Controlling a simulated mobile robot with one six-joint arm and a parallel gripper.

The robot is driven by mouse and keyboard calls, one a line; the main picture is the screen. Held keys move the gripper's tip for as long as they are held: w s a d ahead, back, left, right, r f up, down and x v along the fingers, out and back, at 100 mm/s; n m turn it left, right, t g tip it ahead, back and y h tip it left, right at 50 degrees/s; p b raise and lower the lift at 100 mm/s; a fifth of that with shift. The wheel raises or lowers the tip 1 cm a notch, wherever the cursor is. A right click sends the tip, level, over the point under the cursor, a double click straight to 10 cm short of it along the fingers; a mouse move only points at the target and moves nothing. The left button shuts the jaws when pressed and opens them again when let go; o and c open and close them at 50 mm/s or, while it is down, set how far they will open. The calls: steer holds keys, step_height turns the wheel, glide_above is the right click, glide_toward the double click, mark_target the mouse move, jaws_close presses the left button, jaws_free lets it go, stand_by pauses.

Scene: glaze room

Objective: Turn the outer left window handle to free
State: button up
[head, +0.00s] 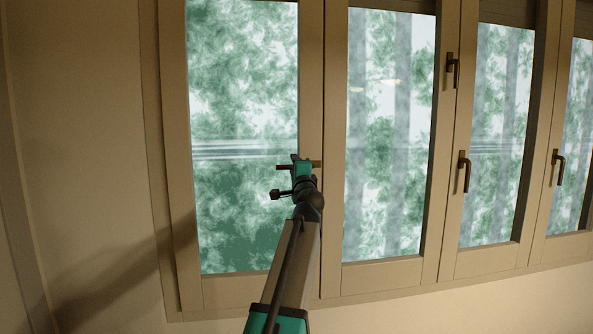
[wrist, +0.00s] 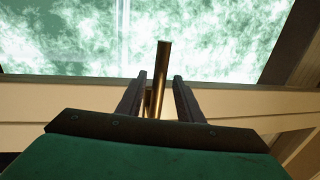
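The outer left window handle (head: 317,164) is a dark bronze lever on the right stile of the leftmost window. It lies about level, with its free end pointing left over the glass. My gripper (head: 299,163) is at this handle and hides its middle. In the wrist view the handle's grip (wrist: 163,60) stands between the two dark fingers of my gripper (wrist: 159,77) and reaches past their tips. A gap shows on each side of the grip, so the fingers are open around it. The handle's base is mostly hidden.
Other window handles, at the upper right (head: 452,70), middle right (head: 463,170) and far right (head: 557,165), hang downward. The left wall (head: 85,130) is bare. The window sash (head: 335,150) beside my gripper is shut.

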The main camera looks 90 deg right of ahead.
steer(key=shift+a+f, duration=0.1)
steer(key=shift+a, duration=0.1)
steer(key=b+v, duration=0.4)
steer(key=v, duration=0.9)
steer(key=shift+a, duration=0.2)
steer(key=shift+s, duration=0.15)
steer(key=shift+f, duration=0.15)
